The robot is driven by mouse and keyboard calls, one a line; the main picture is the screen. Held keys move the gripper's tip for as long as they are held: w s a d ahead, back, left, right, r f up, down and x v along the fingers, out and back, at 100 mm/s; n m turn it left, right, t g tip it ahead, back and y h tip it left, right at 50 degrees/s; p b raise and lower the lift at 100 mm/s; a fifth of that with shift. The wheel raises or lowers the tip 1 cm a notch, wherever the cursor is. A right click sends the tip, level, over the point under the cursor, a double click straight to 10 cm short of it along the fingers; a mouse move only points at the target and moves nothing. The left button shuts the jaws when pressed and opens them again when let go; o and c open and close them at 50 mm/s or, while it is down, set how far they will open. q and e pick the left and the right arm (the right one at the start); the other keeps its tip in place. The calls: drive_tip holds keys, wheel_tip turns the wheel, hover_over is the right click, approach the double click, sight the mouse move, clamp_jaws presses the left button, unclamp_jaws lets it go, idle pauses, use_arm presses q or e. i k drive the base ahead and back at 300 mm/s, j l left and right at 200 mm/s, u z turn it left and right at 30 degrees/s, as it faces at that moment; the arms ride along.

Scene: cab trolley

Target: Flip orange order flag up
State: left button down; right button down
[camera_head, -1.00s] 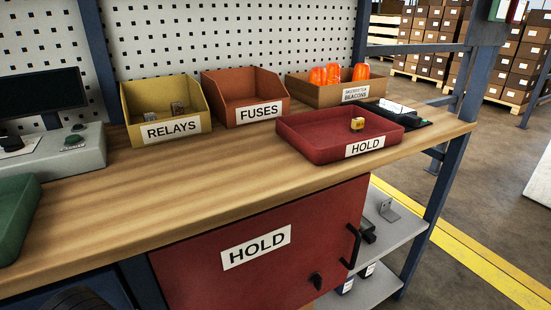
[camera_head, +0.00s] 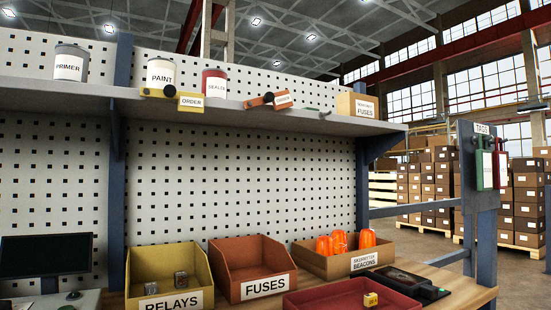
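The orange flag (camera_head: 262,100) is at the front edge of the upper shelf, right of the sealer can. It is a short orange arm with a dark round pivot and a small label plate (camera_head: 283,100) whose text is too small to read surely. It lies sideways, tilted slightly, its label end to the right. A yellow flag (camera_head: 160,93) with a plate reading ORDER is to its left, also lying sideways. Neither of my grippers is in view.
On the shelf (camera_head: 215,116) stand primer (camera_head: 71,63), paint (camera_head: 160,73) and sealer (camera_head: 214,83) cans and a fuses box (camera_head: 357,106). Below are relays (camera_head: 166,265), fuses (camera_head: 247,258) and beacons (camera_head: 330,262) bins and a red tray (camera_head: 350,290). Air before the shelf is clear.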

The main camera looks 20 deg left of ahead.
sight(281, 100)
drive_tip(key=i+l+u, duration=0.1)
drive_tip(key=u, duration=0.4)
drive_tip(key=i+l+u, duration=0.1)
drive_tip(key=u, duration=0.4)
drive_tip(key=l+u, duration=0.2)
drive_tip(key=u, duration=0.25)
